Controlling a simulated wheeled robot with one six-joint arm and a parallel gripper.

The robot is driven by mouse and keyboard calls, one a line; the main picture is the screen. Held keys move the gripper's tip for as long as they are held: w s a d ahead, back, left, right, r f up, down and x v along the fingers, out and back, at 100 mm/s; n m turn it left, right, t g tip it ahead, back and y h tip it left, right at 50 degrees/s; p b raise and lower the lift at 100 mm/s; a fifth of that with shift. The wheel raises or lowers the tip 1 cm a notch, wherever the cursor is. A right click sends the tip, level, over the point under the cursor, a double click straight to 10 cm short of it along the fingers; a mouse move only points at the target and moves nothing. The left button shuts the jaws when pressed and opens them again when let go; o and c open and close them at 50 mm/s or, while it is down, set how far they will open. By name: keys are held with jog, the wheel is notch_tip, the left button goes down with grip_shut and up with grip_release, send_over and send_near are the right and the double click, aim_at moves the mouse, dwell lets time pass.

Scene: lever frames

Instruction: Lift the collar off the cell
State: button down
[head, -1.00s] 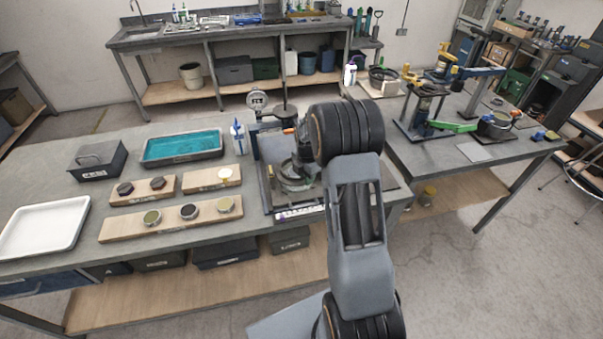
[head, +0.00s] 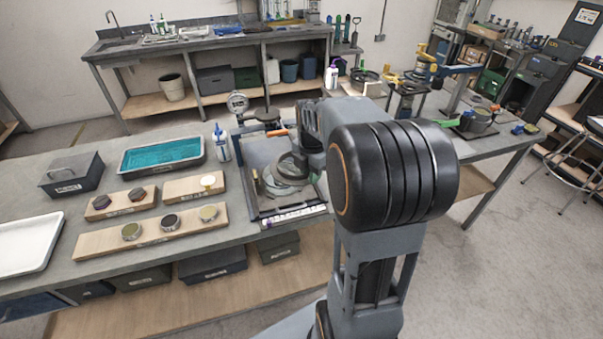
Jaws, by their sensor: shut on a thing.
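The cell (head: 283,190) is a round, grey-green dish-like thing on the dark square stand (head: 262,213) at the right end of the near bench. My gripper (head: 298,168) is just over the cell's right rear side, small and partly hidden by my own wrist. It is shut on the collar (head: 290,166), a pale ring at the top of the cell. I cannot tell whether the collar is touching the cell or apart from it.
A dial gauge (head: 237,103) stands at the stand's back left, and a white bottle (head: 221,143) beside it. Wooden boards with round samples (head: 150,232), a teal tray (head: 162,154) and a white tray (head: 28,245) lie to the left. A second bench (head: 490,150) is at right.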

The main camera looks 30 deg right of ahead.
jog(key=s+r+p, duration=0.3)
jog(key=r, duration=0.3)
jog(key=shift+s, duration=0.25)
dwell(0.3)
